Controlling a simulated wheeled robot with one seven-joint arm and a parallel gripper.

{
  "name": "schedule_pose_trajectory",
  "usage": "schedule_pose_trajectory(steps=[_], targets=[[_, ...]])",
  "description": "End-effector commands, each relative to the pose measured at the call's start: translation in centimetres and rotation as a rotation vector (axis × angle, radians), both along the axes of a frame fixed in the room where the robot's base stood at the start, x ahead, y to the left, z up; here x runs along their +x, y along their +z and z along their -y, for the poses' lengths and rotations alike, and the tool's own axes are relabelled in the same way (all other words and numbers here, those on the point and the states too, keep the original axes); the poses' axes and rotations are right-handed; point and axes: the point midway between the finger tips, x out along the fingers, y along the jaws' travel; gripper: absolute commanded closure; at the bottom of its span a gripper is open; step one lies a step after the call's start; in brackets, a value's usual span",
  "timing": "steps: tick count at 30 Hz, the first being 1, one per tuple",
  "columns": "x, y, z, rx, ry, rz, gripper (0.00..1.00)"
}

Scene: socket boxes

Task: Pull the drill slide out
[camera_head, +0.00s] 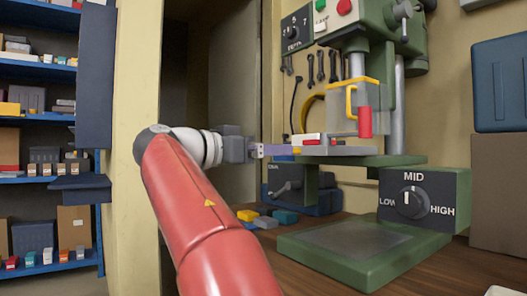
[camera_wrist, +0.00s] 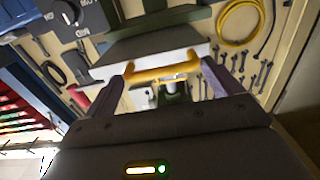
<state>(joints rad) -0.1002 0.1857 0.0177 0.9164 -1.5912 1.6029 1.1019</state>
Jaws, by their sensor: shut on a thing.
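The drill press (camera_head: 385,75) is green, with a grey drill slide (camera_head: 350,151) on its table at the right of the head view. In the wrist view the slide shows as a pale grey plate (camera_wrist: 122,58) with a yellow handle (camera_wrist: 163,74) on its near side. My gripper (camera_head: 288,150) reaches to the slide's left end from the left. In the wrist view its two fingers (camera_wrist: 162,80) are at the two ends of the yellow handle, shut on it. The handle is mostly hidden behind the fingers in the head view.
A clear guard (camera_head: 358,98) with its own yellow handle stands above the slide, beside a red cylinder (camera_head: 365,122). A dial box (camera_head: 417,200) and green base (camera_head: 365,250) are below. Small coloured blocks (camera_head: 265,220) lie on the bench. Blue shelves (camera_head: 40,130) stand far left.

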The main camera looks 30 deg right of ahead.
Motion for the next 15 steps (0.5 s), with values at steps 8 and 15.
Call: schedule_pose_trajectory(steps=[8, 15], targets=[[-0.14, -0.08, 0.14, 0.003, -0.006, -0.001, 0.00], [-0.06, -0.04, -0.79, 0.001, -0.001, -0.001, 0.00]])
